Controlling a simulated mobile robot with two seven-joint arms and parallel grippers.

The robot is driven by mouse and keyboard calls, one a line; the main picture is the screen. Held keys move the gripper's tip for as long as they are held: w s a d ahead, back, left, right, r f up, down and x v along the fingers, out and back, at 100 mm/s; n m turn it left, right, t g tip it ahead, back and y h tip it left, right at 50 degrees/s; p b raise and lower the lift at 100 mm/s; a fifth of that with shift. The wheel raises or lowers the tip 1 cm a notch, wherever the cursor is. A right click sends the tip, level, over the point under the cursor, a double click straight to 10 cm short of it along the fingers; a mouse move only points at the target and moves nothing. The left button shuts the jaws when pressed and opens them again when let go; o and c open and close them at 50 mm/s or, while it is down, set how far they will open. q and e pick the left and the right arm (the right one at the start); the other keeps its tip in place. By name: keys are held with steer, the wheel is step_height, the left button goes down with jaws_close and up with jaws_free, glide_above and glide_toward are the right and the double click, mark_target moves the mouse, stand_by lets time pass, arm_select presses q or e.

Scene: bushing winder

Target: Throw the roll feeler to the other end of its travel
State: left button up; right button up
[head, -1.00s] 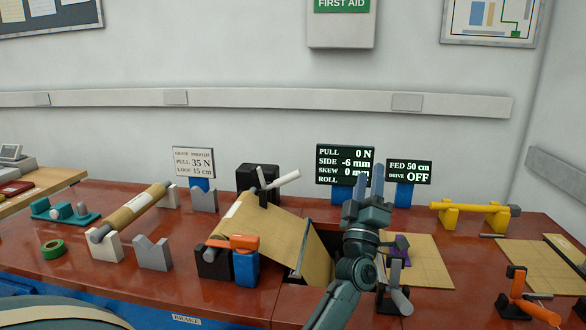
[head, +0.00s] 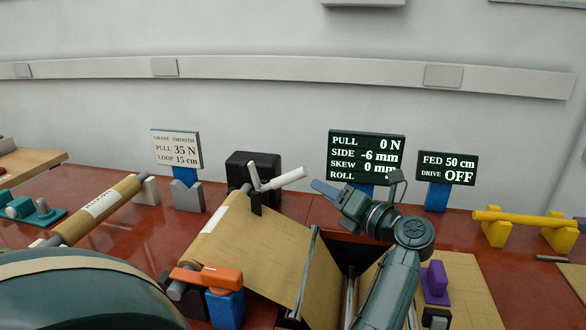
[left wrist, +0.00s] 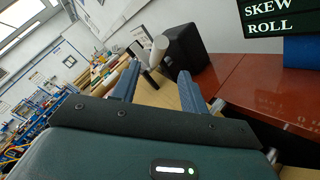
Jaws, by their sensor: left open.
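The roll feeler, by its look the lever with a white handle (head: 284,179) and a short grey arm, stands on a black post above the brown web in the head view. Its handle slopes up to the right. In the left wrist view the white handle (left wrist: 159,47) shows ahead of the fingertips. My left gripper (head: 322,187) is open and empty, to the right of the handle with its fingers pointing left. There is a gap between them in the head view. The left wrist view shows both spread fingers (left wrist: 157,78). My right gripper is out of view.
A black box (head: 240,167) stands behind the feeler. An orange lever (head: 208,278) on a blue block is in front. A dark display (head: 366,155) stands behind my gripper, reading SIDE -6 mm; its ROLL line is partly hidden. A purple block (head: 435,278) is at right.

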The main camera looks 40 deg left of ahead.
mark_target(291, 172)
arm_select(q)
steer(key=a+p, duration=0.1)
steer(key=a, duration=0.2)
steer(key=w+a, duration=0.1)
steer(key=a, duration=0.3)
steer(key=a+p, duration=0.1)
steer(key=a, duration=0.2)
steer(key=shift+w+a+r+p, duration=0.2)
steer(key=shift+a+p, duration=0.1)
steer(key=shift+a, duration=0.1)
steer(key=shift+w+a+f, duration=0.1)
steer(key=shift+a, duration=0.5)
steer(key=shift+c, duration=0.3)
jaws_close()
